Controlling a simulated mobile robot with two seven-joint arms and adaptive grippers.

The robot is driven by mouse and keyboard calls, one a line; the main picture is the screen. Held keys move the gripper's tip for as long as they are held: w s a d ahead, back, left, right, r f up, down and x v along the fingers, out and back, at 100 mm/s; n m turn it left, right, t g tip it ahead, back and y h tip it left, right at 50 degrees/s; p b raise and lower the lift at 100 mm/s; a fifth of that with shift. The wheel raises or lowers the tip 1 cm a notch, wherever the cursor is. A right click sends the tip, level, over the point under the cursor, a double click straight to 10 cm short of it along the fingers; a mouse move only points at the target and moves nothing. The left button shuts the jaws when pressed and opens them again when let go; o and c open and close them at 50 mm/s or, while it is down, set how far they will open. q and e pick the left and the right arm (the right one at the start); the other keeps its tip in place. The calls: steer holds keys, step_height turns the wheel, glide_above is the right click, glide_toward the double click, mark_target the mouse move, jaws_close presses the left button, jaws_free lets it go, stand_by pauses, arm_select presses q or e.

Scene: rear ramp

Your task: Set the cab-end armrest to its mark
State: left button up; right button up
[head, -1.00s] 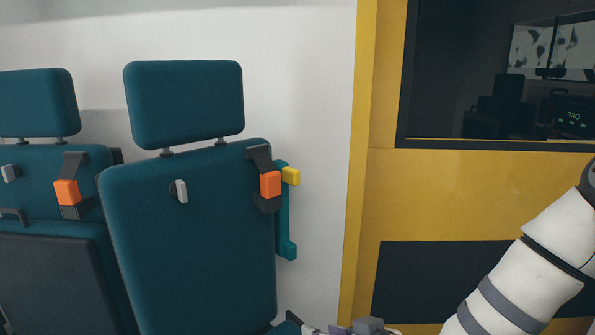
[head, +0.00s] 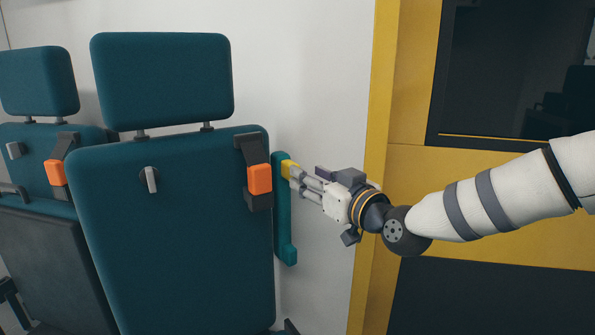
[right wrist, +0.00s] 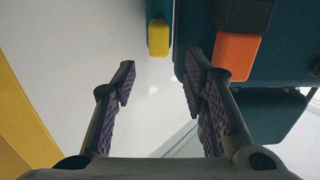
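The cab-end armrest (head: 283,225) is a teal bar standing upright along the right side of the nearer seat (head: 170,230). A yellow block (head: 286,168) sits near its top; the fingers partly cover it in the head view. My right gripper (head: 297,180) reaches in from the right with its fingertips at the yellow block. In the right wrist view its fingers (right wrist: 160,82) are apart with nothing between them. There the yellow block (right wrist: 158,38) lies just past the tips, on the end of the teal armrest (right wrist: 159,9). I cannot make out a mark. My left gripper is out of view.
An orange buckle (head: 260,179) on a black strap sits on the seat back, close left of the armrest. A second teal seat (head: 40,80) stands at the left. A white wall (head: 310,70) is behind, and a yellow panel with a dark window (head: 500,70) is at the right.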

steer(key=x, duration=0.5)
steer(key=shift+w+b, duration=0.3)
steer(key=shift+w, duration=0.1)
jaws_close()
